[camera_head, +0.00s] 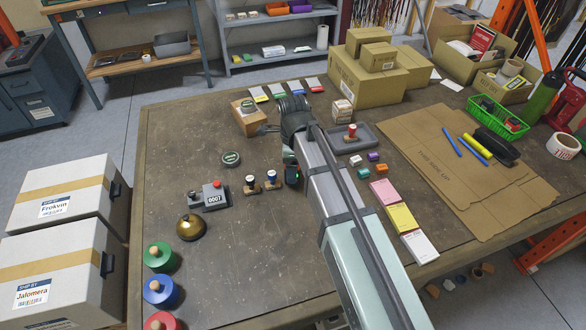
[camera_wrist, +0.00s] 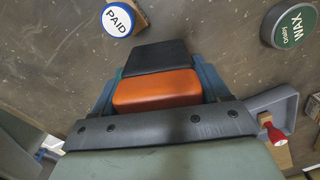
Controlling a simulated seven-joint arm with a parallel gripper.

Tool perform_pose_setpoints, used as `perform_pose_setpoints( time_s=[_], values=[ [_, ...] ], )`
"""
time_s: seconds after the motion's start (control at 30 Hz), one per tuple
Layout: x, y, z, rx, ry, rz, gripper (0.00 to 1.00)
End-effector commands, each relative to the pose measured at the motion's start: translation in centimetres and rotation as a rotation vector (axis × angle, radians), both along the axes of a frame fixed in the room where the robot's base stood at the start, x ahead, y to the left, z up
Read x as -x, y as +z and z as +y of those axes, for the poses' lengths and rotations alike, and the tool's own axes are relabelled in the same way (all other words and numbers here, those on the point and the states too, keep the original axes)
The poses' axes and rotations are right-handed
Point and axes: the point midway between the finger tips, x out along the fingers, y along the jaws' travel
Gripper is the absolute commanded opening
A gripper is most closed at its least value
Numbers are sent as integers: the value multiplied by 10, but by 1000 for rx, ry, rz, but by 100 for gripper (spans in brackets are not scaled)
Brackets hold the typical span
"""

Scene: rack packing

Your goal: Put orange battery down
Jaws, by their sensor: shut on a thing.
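The orange battery (camera_wrist: 155,92), a block with an orange face and a black section beyond it, is between the two blue fingers of my gripper (camera_wrist: 158,84) in the wrist view. The fingers are shut on its sides. In the head view my gripper (camera_head: 292,174) hangs at the middle of the table, just right of two stamps, mostly covered by my arm. I cannot make out the battery there. How far it is above the tabletop (camera_head: 250,245) is not clear.
A PAID stamp (camera_wrist: 118,18) and a green wax tin (camera_wrist: 288,26) stand close by. A grey tray (camera_head: 373,138) holds a red-handled stamp (camera_head: 351,131). Small coloured blocks (camera_head: 373,157) lie to the right.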

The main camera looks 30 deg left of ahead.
Motion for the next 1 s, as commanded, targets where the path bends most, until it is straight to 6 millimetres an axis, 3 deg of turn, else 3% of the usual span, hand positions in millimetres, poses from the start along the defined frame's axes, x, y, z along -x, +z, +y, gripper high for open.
perform_pose_setpoints(
  time_s=[0.13, 0.53, 0.57, 0.8, 1.0],
  values=[
    [0, -14, 0, 0, 0, 1, 26],
    [0, -18, 0, 0, 0, 0, 26],
    [0, -19, 0, 0, 0, 1, 76],
    [0, -18, 0, 0, 0, 1, 99],
    [0, -18, 0, 0, 0, 1, 100]
  ],
)
